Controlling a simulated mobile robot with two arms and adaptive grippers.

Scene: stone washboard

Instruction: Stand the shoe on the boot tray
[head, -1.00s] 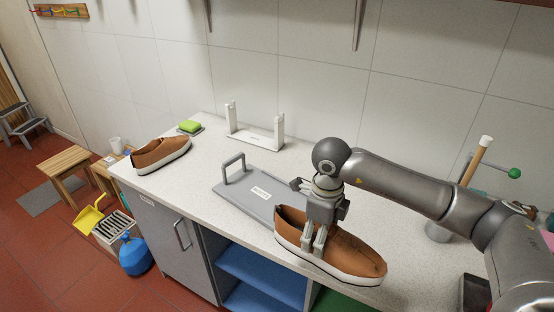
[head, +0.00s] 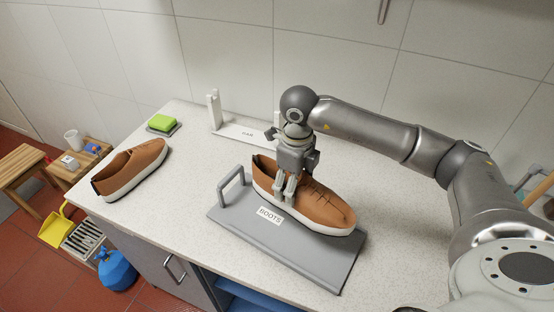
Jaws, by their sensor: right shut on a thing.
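A brown shoe (head: 322,205) with a white sole is over the grey boot tray (head: 315,262), sole down, along the tray's back side. I cannot tell whether its sole touches the tray. My right gripper (head: 286,196) is shut on the shoe's near side by the opening, and its fingers hide part of it. The tray has a raised handle at its left end and a label reading "BOOTS". A second brown shoe (head: 131,168) stands on the counter at the left, apart from the tray. My left gripper is not in view.
A white rack with two uprights (head: 215,112) stands behind the tray, partly hidden by my right arm. A green sponge (head: 161,122) lies on a grey dish at the back left. The counter (head: 185,185) is clear between the second shoe and the tray.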

